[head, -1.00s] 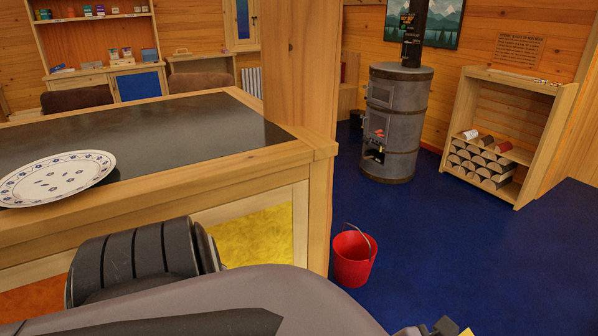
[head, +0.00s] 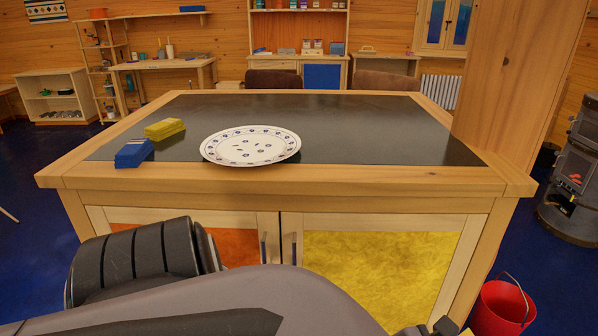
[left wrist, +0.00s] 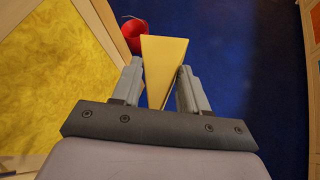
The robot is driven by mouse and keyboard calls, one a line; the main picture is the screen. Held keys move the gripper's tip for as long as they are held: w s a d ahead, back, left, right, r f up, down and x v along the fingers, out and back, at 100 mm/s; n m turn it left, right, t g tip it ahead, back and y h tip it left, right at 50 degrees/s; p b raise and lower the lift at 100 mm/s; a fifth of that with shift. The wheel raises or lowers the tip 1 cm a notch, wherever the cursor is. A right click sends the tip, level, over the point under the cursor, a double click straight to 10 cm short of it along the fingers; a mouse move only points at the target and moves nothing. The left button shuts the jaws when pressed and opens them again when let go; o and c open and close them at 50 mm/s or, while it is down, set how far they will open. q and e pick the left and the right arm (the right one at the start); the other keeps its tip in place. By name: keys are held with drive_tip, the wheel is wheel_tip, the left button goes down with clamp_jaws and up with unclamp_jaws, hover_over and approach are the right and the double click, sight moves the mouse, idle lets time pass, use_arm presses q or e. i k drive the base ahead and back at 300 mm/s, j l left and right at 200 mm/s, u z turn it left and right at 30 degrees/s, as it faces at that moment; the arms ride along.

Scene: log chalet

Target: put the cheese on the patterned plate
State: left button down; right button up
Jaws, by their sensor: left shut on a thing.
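The cheese, a pale yellow wedge (left wrist: 165,52), is held between the fingers of my left gripper (left wrist: 159,68) in the left wrist view. In the head view my left arm crosses the bottom, and only a bit of that gripper shows at the lower edge, with a sliver of yellow (head: 466,332) beside it. The patterned plate (head: 251,147), white with blue marks, lies empty on the dark top of the wooden counter (head: 380,178), near its front edge. The cheese is off to the right of the plate and in front of the counter. My right gripper is not in view.
A blue block (head: 133,153) and a yellow block (head: 164,129) lie left of the plate. A red bucket (head: 502,308) stands on the blue floor at the lower right. A wooden post (head: 510,80) rises at the counter's right. The counter's middle and right are clear.

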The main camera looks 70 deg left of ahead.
sight(253, 148)
drive_tip(key=u, duration=1.1)
